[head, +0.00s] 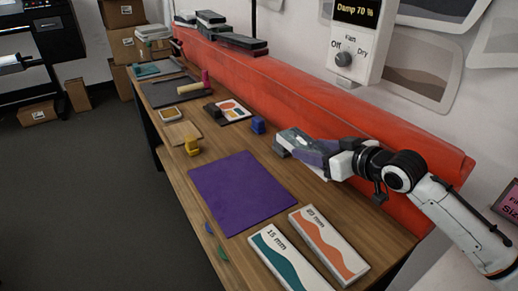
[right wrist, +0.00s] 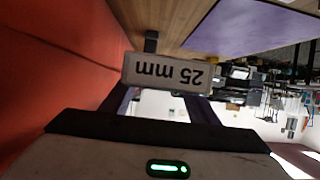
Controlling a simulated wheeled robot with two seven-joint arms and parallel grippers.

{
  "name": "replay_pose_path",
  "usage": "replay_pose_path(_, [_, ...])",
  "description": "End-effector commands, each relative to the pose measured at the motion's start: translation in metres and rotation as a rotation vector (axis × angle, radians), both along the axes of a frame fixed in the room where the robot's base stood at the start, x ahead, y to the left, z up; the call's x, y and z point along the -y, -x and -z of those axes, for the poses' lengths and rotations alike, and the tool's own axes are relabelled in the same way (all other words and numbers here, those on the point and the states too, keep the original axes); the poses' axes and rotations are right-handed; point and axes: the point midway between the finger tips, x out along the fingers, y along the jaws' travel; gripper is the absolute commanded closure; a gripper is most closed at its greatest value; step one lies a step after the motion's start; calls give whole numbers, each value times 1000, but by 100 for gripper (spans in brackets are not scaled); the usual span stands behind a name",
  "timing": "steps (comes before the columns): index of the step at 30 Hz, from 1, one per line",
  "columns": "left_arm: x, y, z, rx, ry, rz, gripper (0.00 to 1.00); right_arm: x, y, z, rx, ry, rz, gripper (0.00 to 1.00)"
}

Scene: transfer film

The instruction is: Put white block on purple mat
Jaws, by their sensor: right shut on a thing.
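My right gripper (head: 312,150) is over the back edge of the wooden table, beside the red rail. It is shut on a white block (right wrist: 168,74), whose near face reads "25 mm" in the right wrist view. The purple mat (head: 240,192) lies flat and bare on the table, to the left of and nearer than the gripper. It also shows at the top of the right wrist view (right wrist: 245,28). My left gripper is not in view.
Two white boxes marked 15 mm (head: 288,258) and 20 mm (head: 328,245) lie at the table's near end. The red rail (head: 330,100) runs along the wall side.

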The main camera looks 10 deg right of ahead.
Motion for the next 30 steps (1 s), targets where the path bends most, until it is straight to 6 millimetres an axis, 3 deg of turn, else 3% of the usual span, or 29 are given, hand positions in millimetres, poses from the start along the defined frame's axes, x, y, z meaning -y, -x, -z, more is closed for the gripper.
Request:
replay_pose_path(2, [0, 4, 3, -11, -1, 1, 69, 0, 0, 4, 0, -1, 0, 71])
replay_pose_path(9, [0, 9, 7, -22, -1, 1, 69, 0, 1, 47, -4, -2, 1, 71])
replay_pose_path(17, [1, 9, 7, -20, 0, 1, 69, 0, 1, 70, -1, 0, 0, 71])
replay_pose_path(22, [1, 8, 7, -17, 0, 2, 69, 0, 0, 94, -1, -1, 0, 71])
replay_pose_path(30, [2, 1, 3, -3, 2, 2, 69, 0, 0, 99, 2, 0, 0, 71])
